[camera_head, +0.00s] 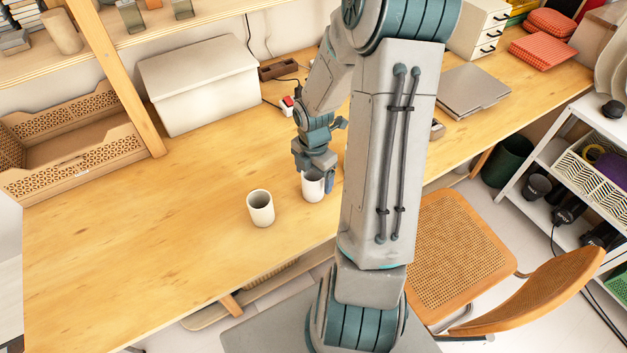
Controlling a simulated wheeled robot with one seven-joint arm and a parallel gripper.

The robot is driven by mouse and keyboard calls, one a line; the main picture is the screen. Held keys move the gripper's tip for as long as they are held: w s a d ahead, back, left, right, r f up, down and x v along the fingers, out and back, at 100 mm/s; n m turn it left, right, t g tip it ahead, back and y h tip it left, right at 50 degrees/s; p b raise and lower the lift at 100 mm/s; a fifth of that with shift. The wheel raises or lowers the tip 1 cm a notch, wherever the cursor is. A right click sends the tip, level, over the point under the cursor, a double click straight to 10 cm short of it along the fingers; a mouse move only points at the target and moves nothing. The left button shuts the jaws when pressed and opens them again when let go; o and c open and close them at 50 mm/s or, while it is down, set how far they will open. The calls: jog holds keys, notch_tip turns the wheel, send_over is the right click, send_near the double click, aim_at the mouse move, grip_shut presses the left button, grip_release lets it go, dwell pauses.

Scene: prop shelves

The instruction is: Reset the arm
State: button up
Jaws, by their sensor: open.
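My gripper (315,172) is at the end of my arm, low over the wooden table (130,235). Its fingers are down at a white cup (312,187) near the table's front edge, overlapping the cup in this view. Whether the fingers touch the cup cannot be told. A cream cup (260,209) stands upright to the left, apart from the gripper. My arm's large links cover part of the table to the right of the gripper.
A white lidded box (198,85) and a wooden crate (70,155) stand at the back left. A grey laptop (468,90) lies to the right of my arm. A wicker chair (465,245) stands at the front right. The table's left front is clear.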

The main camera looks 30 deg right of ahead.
notch_tip(320, 180, up, 10)
jog(key=p, duration=0.1)
jog(key=s+a+r+m+t, duration=0.3)
jog(key=s+a+r+m, duration=0.9)
jog(key=m, duration=0.9)
jog(key=shift+s+a+r, duration=0.2)
jog(key=shift+s+r, duration=0.25)
jog(key=shift+r, duration=0.15)
